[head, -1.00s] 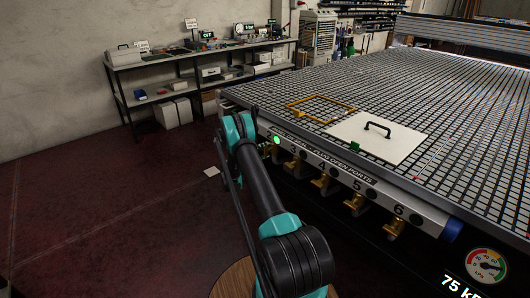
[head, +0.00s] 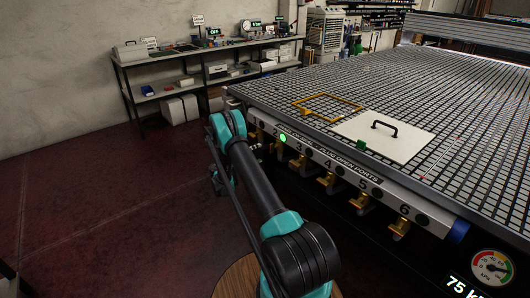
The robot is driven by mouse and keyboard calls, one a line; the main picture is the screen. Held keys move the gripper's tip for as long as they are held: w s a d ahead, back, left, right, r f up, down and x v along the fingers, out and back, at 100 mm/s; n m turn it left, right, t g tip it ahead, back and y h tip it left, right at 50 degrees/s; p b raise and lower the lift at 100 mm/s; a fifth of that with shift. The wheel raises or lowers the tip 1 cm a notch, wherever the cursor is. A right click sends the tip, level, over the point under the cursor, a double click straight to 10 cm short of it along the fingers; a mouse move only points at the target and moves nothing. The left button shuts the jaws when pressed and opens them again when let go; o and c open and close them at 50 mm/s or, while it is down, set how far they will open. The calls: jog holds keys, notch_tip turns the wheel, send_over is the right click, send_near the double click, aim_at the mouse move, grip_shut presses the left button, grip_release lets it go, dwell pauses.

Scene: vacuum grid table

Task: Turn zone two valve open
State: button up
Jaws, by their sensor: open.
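The number 2 of zone two (head: 275,133) shows on the table's front rail, just left of a lit green lamp (head: 282,138). The zone two valve below it is not clearly seen; my arm and gripper are in front of that area. The dark tips of my gripper (head: 257,148) stick out small to the right of my arm link, near the left end of the valve row. They look open and empty. Whether they touch the valve cannot be told. Brass valves for zone three (head: 298,166) and zone four (head: 326,182) hang to the right.
The grid table (head: 440,95) carries a white panel with a black handle (head: 385,138) and an orange frame (head: 327,106). Brass valves five (head: 361,202) and six (head: 400,227) are further right. A pressure gauge (head: 492,268) is bottom right. A shelf (head: 165,90) stands behind open floor.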

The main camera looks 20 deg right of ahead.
jog(key=shift+v, duration=1.4)
jog(key=shift+r, duration=0.1)
jog(key=s+d+r+m+g+y, duration=0.15)
jog(key=s+r+y, duration=0.3)
jog(key=r, duration=0.55)
jog(key=s+a+r+y, duration=0.2)
jog(key=s+r+y, duration=0.35)
jog(key=s, duration=0.75)
jog(key=s+a+m+y, duration=0.1)
jog(key=s+a+y, duration=0.2)
jog(key=s, duration=1.1)
jog(key=s+a+m+y, duration=0.1)
jog(key=s+a+y, duration=0.2)
jog(key=s+a, duration=0.5)
jog(key=s, duration=0.7)
jog(key=shift+s+m+y, duration=0.15)
jog(key=shift+m+y, duration=0.2)
jog(key=shift+y, duration=0.05)
jog(key=shift+s+a+g, duration=0.25)
jog(key=shift+s+a, duration=0.15)
jog(key=shift+s, duration=0.05)
